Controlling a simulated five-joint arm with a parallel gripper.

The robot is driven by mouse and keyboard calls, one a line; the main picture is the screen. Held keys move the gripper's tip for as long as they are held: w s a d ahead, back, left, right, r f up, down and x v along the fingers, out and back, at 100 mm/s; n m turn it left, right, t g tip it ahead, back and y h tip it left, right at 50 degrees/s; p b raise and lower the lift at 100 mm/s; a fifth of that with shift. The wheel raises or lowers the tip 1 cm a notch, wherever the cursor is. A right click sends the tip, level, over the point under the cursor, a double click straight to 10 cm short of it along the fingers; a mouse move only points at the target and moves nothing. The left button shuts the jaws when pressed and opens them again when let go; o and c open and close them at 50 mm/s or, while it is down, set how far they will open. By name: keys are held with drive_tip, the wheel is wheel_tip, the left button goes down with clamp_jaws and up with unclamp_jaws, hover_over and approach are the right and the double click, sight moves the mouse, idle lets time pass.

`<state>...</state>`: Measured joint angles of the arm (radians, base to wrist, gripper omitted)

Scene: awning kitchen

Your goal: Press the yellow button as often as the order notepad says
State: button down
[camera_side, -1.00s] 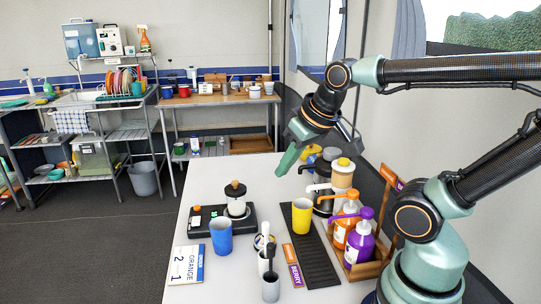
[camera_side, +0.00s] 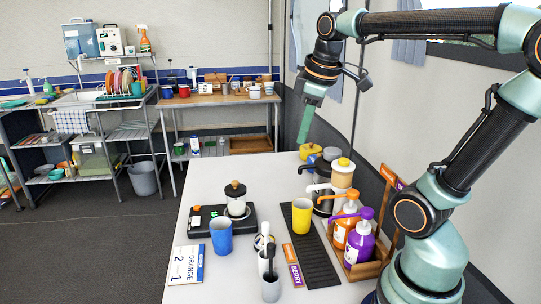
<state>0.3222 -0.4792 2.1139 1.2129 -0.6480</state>
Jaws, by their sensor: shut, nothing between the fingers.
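The order notepad (camera_side: 186,265) is a white card lying at the table's front left. Its print is turned sideways; I can read "ORANGE", a 2 and a 1, with a small blue header. A low, round yellow thing (camera_side: 309,152) stands at the table's far right edge. A yellow cap (camera_side: 343,162) also tops a cream dispenser; I cannot tell for certain which is the button. My gripper (camera_side: 302,141) is shut and empty, its green fingers pointing down at the far end of the table, just left of the round yellow thing in the picture. I cannot tell whether they touch.
Orange (camera_side: 346,232) and purple (camera_side: 359,247) pump bottles stand in a wooden rack at the right. A yellow cup (camera_side: 301,216) stands on a black mat, and a blue cup (camera_side: 221,236) stands near a black scale (camera_side: 200,222) with a jar. The table's far left is clear.

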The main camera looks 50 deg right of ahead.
sight(344, 161)
drive_tip(key=s+d+r+n+g, duration=0.1)
drive_tip(key=s+d+r+n, duration=0.1)
drive_tip(key=d, duration=0.5)
drive_tip(key=s+d+r+n+g+y, duration=0.1)
drive_tip(key=s+d+r+n+g, duration=0.1)
drive_tip(key=d, duration=0.4)
drive_tip(key=shift+s+d+r+n, duration=0.35)
drive_tip(key=shift+r+n, duration=0.25)
drive_tip(key=shift+r, duration=0.3)
drive_tip(key=shift+f, duration=0.1)
wheel_tip(344, 161, down, 14)
drive_tip(key=shift+w+d+r, duration=0.1)
drive_tip(key=shift+d, duration=0.05)
drive_tip(key=shift+f, duration=1.2)
wheel_tip(344, 161, up, 15)
